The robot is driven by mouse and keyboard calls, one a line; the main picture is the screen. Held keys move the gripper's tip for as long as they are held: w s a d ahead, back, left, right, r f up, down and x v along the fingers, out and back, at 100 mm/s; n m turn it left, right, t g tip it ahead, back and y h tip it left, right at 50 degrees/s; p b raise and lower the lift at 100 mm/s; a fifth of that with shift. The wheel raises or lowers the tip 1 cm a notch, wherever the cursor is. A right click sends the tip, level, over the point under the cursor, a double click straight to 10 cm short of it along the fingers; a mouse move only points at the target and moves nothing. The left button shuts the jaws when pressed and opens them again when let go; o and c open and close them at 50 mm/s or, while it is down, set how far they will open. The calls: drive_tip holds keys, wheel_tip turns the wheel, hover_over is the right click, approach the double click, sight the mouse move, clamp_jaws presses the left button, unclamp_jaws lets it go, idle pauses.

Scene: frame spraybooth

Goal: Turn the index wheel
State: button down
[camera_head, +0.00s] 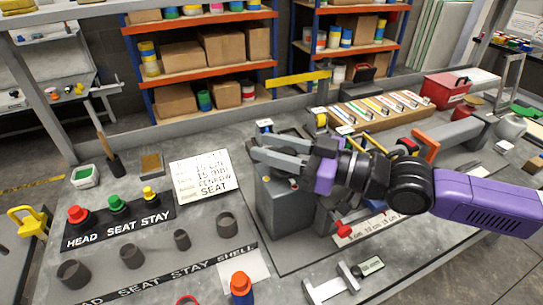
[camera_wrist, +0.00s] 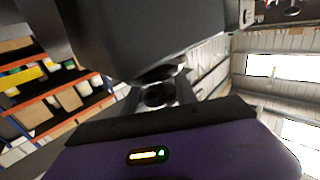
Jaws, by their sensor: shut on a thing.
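My gripper (camera_head: 258,149) reaches leftward over the top of a grey box-shaped fixture (camera_head: 284,212) in the head view. Its two grey fingers are shut on the index wheel, which the fingers mostly hide there. In the wrist view a dark round part, which I take for the index wheel (camera_wrist: 158,95), shows between the fingers below a large dark body. How far the wheel is turned cannot be seen.
A lettered card (camera_head: 203,177) lies left of the fixture. Red, green and yellow capped pieces stand on a black strip (camera_head: 120,226) marked HEAD SEAT STAY. Grey cups stand nearer. A long wooden rack (camera_head: 365,122) lies behind my arm. Shelves (camera_head: 203,70) stand beyond the bench.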

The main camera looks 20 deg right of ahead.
sight(287, 152)
drive_tip(key=shift+f+y+b, duration=0.2)
drive_tip(key=shift+y+b, duration=0.1)
drive_tip(key=shift+b, duration=0.05)
drive_tip(key=shift+g, duration=0.3)
drive_tip(key=c, duration=1.1)
unclamp_jaws()
drive_tip(key=shift+o, duration=0.3)
drive_tip(key=shift+r, duration=0.1)
drive_tip(key=v, duration=0.5)
drive_tip(key=shift+s+d, duration=0.15)
drive_tip(key=shift+s, duration=0.05)
drive_tip(key=shift+s+d+r, duration=0.15)
drive_tip(key=shift+s+d, duration=0.1)
drive_tip(key=shift+p+v, duration=0.45)
drive_tip(key=shift+v, duration=0.35)
